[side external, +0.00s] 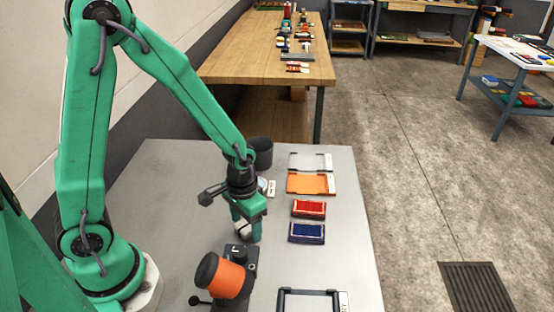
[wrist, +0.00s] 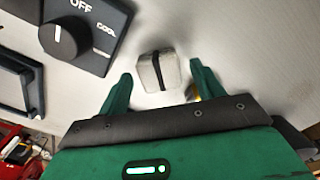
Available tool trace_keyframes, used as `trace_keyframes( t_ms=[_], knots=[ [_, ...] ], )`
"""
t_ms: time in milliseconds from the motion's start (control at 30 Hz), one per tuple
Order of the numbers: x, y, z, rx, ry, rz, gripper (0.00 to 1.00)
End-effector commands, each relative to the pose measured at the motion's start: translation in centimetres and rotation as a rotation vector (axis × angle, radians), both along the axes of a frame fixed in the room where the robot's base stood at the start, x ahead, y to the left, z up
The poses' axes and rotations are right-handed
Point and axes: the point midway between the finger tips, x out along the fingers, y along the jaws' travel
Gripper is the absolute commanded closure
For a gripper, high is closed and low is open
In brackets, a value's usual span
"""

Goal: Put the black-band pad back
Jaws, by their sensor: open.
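The black-band pad (wrist: 158,71) is a small pale block with a dark band across its middle. In the wrist view it lies on the grey table just beyond and between my two green fingertips, with pale gaps on both sides. My gripper (wrist: 160,76) is open and holds nothing. In the side view my gripper (side external: 247,228) points down low over the table, behind the orange-and-black device. A whitish patch shows between its fingers there, partly hidden.
A black box with an OFF/COOL knob (wrist: 72,35) sits close by; the device's orange cylinder (side external: 229,279) rises beside my gripper. Red pad (side external: 309,208), blue pad (side external: 307,232), orange tray (side external: 311,183), pale frame (side external: 311,154) and black frame (side external: 312,292) line the right. A dark cup (side external: 261,152) stands behind.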

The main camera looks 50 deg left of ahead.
Motion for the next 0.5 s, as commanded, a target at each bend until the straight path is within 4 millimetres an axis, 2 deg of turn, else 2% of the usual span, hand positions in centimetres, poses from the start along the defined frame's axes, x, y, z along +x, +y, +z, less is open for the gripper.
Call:
trace_keyframes(
  t_ms=[500],
  knots=[
    [0.0, 0.0, 6.2, 0.000, -0.004, 0.000, 0.33]
  ],
)
